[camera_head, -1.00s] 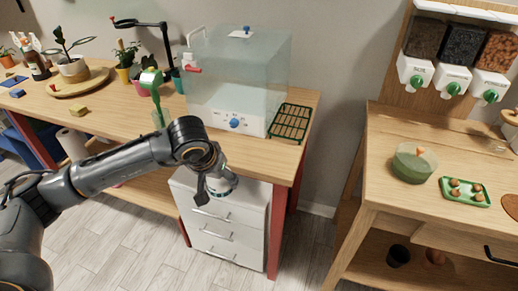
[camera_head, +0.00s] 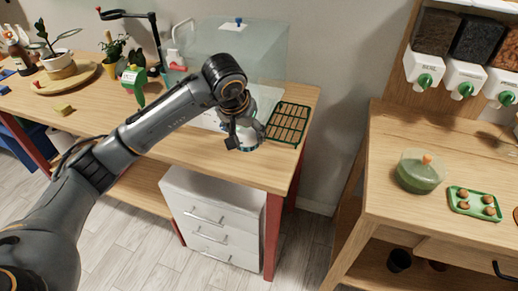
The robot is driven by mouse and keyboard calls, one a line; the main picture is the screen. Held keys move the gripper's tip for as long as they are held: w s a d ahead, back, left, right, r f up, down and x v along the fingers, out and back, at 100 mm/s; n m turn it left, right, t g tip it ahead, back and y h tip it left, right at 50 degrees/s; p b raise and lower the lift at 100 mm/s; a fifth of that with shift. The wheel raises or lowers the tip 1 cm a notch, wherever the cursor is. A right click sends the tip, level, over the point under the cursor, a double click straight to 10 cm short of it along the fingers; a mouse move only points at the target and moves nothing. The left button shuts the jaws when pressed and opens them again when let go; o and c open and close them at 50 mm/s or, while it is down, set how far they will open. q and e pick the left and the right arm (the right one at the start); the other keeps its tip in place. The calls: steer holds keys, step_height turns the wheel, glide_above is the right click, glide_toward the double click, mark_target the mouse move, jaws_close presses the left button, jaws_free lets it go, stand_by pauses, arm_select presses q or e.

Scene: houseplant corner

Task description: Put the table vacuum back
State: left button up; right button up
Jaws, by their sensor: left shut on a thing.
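My left gripper (camera_head: 236,140) is at the front right part of the long wooden table (camera_head: 190,150), left of the green wire rack (camera_head: 288,122). It is shut on a small round whitish thing with a dark teal band, which looks like the table vacuum (camera_head: 250,144). The gripper and wrist hide much of it. I cannot tell whether it touches the tabletop. My right gripper is not in view.
A clear box with a white base (camera_head: 270,98) stands behind my left arm. A white drawer unit (camera_head: 213,215) stands under the table. A second wooden table (camera_head: 385,195) at right holds a green-filled bowl (camera_head: 420,176) and a green tray (camera_head: 474,212).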

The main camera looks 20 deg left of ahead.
arm_select(q)
steer(key=d+f, duration=0.2)
steer(key=f, duration=0.1)
steer(key=shift+w+d+f, duration=0.2)
steer(key=shift+w+d, duration=0.1)
steer(key=shift+w, duration=0.05)
steer(key=f+p, duration=0.1)
steer(key=f, duration=0.2)
steer(key=shift+d+p, duration=0.3)
steer(key=shift+p, duration=0.05)
steer(key=shift+f, duration=0.3)
steer(key=shift+a, duration=0.1)
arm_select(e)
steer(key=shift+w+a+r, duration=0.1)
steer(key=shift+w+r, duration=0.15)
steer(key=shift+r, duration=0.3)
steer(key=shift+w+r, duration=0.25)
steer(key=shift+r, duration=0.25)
arm_select(q)
steer(key=o, duration=0.7)
steer(key=shift+f, duration=0.2)
steer(key=o, duration=0.4)
steer(key=shift+r, duration=0.1)
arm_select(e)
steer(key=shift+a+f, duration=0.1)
